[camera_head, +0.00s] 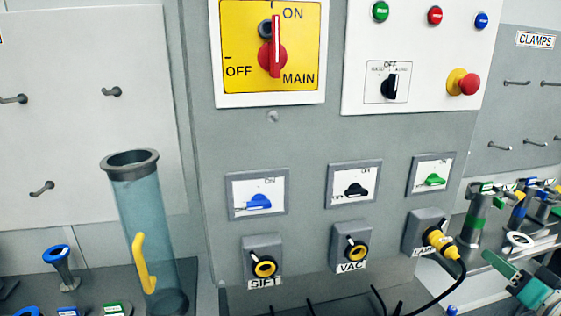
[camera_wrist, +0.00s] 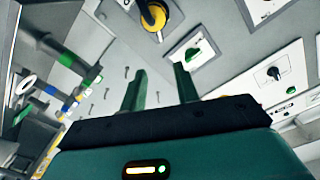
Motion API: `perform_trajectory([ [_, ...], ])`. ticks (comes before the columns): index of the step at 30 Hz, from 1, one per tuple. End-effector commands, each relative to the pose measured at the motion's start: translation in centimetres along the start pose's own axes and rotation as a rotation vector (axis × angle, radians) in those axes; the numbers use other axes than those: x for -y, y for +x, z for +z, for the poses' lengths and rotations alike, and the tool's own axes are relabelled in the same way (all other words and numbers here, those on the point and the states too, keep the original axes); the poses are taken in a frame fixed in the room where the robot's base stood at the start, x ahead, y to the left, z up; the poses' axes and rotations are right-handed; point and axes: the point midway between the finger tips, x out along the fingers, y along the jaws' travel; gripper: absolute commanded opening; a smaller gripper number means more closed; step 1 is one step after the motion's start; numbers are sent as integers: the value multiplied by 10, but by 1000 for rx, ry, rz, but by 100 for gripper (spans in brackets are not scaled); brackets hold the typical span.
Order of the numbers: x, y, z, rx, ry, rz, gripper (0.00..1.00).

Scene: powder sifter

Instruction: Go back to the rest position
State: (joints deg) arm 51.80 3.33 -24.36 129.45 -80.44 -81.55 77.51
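My gripper (camera_wrist: 160,85) shows two green fingers in the wrist view, standing apart with nothing between them. In the head view my gripper (camera_head: 507,270) is at the lower right edge, to the right of the grey control cabinet (camera_head: 310,140). It is in front of the clamp area and appears clear of the panel. A yellow plug (camera_head: 440,243) sits in the LAMP socket with a black cable hanging from it. The plug also shows in the wrist view (camera_wrist: 154,16).
The main switch (camera_head: 271,50) points to ON. Blue (camera_head: 259,202), black (camera_head: 356,190) and green (camera_head: 434,180) knobs sit below it. Several clamps (camera_head: 480,215) stand on the right shelf. A clear cylinder (camera_head: 145,225) stands at left. A red emergency button (camera_head: 468,84) is upper right.

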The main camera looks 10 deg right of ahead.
Motion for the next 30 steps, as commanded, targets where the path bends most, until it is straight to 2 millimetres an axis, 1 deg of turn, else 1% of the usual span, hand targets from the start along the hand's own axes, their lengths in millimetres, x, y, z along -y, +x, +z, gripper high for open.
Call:
perform_trajectory([
  [2, 4, 9, -3, -9, -29, 16, 31],
  [5, 12, 29, -11, -35, -101, 74, 31],
  [9, 31, 64, -22, -72, -223, 208, 31],
  [10, 35, 70, -23, -74, -244, 240, 31],
  [13, 53, 86, -22, -66, -299, 339, 31],
  [17, 80, 97, -8, -8, -339, 450, 31],
  [20, 103, 100, 12, 75, -354, 516, 31],
  [23, 130, 96, 40, 189, -364, 558, 31],
  [26, 159, 86, 74, 333, -372, 569, 31],
  [27, 173, 80, 89, 397, -377, 564, 31],
  [29, 193, 68, 113, 500, -385, 547, 31],
  [30, 207, 59, 130, 573, -394, 528, 31],
])
